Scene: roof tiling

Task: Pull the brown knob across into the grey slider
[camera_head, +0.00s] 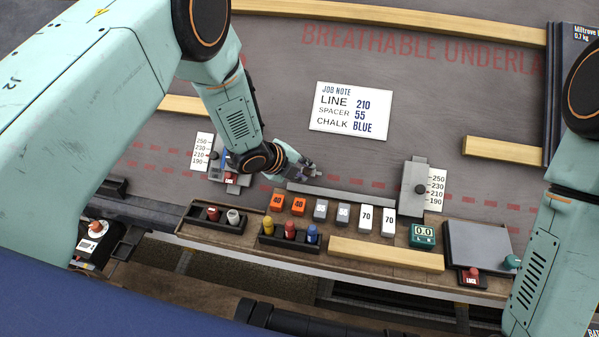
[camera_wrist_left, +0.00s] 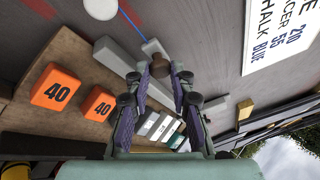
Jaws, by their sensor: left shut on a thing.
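The brown knob (camera_wrist_left: 185,70) sits between the fingertips of my left gripper (camera_wrist_left: 168,74), which is shut on it in the left wrist view. A thin blue line (camera_wrist_left: 132,22) runs from near a white round part at the top to the tip of the gripper. In the head view my left gripper (camera_head: 311,171) is low over the underlay, behind the left end of a long grey bar; the knob is hard to make out there. The grey slider (camera_head: 413,185) stands to the right of the gripper, apart from it, beside a number scale. My right gripper is out of view.
Another scale with a slider (camera_head: 219,165) stands left of the gripper. The grey bar (camera_head: 340,197) and a wooden tray (camera_head: 270,215) with orange, grey and white blocks lie in front. A job note (camera_head: 351,111) lies behind. The underlay between gripper and grey slider is clear.

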